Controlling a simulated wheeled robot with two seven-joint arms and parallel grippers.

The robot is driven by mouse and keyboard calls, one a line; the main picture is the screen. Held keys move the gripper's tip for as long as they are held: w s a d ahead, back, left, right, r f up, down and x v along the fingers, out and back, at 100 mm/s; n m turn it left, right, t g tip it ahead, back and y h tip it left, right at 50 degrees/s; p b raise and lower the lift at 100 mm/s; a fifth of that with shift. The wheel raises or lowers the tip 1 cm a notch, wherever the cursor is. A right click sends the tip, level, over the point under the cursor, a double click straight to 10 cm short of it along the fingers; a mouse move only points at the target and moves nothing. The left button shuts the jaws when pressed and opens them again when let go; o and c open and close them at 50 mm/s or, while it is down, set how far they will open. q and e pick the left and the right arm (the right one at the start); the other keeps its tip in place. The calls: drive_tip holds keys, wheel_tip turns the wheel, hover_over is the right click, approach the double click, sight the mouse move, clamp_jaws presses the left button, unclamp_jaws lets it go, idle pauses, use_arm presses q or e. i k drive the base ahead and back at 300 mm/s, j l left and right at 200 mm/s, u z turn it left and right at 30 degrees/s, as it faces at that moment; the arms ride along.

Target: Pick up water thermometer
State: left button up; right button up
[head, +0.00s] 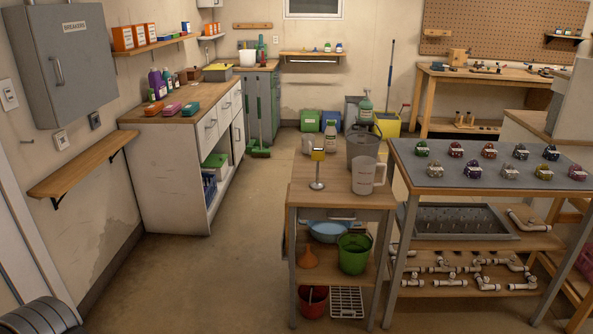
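I cannot pick out a water thermometer with certainty. A small item with a yellow block on a thin stem and a round base (317,168) stands upright on the wooden top of the small cart (345,197); it may be the thermometer, but it is too small to tell. A clear-grey pitcher (363,178) stands to its right, apart from it. Neither gripper is in view.
A grey bucket (361,150) and a white bottle (330,138) stand behind on the cart. A bench with a grey top (470,178) holding several small coloured items adjoins the cart's right side. Open floor (215,270) lies to the left. A low wooden shelf (82,172) juts from the left wall.

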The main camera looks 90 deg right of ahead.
sight(318, 154)
drive_tip(key=z, duration=3.05)
drive_tip(key=i+l+z, duration=0.1)
drive_tip(key=i+z, duration=0.2)
drive_tip(key=i, duration=0.75)
drive_tip(key=i+j+z, duration=0.1)
drive_tip(key=i+z, duration=0.15)
drive_tip(key=i, duration=0.8)
